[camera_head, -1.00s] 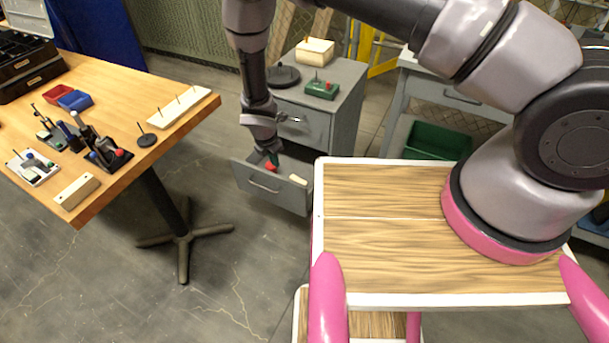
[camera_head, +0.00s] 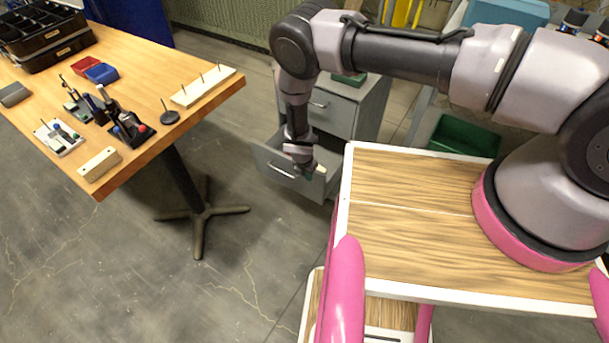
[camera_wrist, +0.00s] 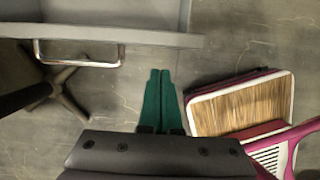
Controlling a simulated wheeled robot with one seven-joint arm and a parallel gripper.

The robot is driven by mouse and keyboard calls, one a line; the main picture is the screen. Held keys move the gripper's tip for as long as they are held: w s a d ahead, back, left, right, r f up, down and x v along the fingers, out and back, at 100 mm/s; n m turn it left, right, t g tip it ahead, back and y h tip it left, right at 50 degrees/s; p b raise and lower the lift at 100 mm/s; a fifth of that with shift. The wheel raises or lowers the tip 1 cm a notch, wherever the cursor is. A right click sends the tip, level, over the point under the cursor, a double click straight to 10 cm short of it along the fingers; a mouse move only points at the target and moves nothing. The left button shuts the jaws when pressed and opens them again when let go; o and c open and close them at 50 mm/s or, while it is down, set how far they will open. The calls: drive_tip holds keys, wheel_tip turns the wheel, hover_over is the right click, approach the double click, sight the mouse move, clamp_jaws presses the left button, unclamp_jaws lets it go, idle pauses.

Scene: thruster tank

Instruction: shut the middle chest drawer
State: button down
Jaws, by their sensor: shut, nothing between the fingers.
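The grey chest (camera_head: 345,118) stands beyond my wooden top. Its upper drawer (camera_head: 322,108) is shut. The drawer below it, which I take as the middle drawer (camera_head: 268,166), stands open, with a bar handle on its front; its front and handle also show at the upper left of the wrist view (camera_wrist: 75,60). My gripper (camera_head: 312,172) is at the right end of the open drawer's front. In the wrist view its green fingers (camera_wrist: 160,78) are together and empty, outside the drawer front and right of the handle. I cannot tell whether they touch it. My arm hides part of the drawer's inside.
A wooden workbench (camera_head: 200,125) with tools and a pegged block stands left, on a dark star-footed leg (camera_head: 200,215). A green bin (camera_head: 463,135) sits right of the chest. The floor before the drawer is clear.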

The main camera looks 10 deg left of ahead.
drive_tip(key=shift+w+d, duration=0.2)
drive_tip(key=shift+w, duration=0.25)
drive_tip(key=shift+w+d, duration=0.2)
drive_tip(key=shift+w, duration=0.25)
drive_tip(key=w+d, duration=0.5)
drive_tip(key=w, duration=0.7)
drive_tip(key=shift+w, duration=0.1)
